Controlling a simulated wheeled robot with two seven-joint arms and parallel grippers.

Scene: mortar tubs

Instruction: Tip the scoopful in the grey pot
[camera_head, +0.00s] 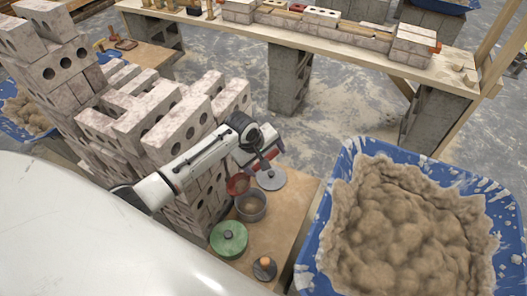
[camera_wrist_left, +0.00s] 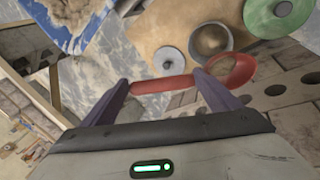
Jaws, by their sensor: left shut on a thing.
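My left gripper (camera_head: 257,165) is shut on the handle of a red scoop (camera_head: 238,184), which also shows in the left wrist view (camera_wrist_left: 233,72), its handle between the fingers (camera_wrist_left: 162,86). The scoop's round bowl is above the board, at the far edge of the open grey pot (camera_head: 250,213) in the head view. In the wrist view the bowl partly overlaps the pot (camera_wrist_left: 210,40). I cannot tell how much the scoop holds. The pot's inside looks brownish. My right gripper is not in view.
A grey lid (camera_head: 271,179) lies beside the pot. A green lidded pot (camera_head: 229,239) and a small disc with an orange knob (camera_head: 264,268) stand nearer. Stacked bricks (camera_head: 185,125) rise close on the left. A blue tub (camera_head: 335,200) of mortar is on the right.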

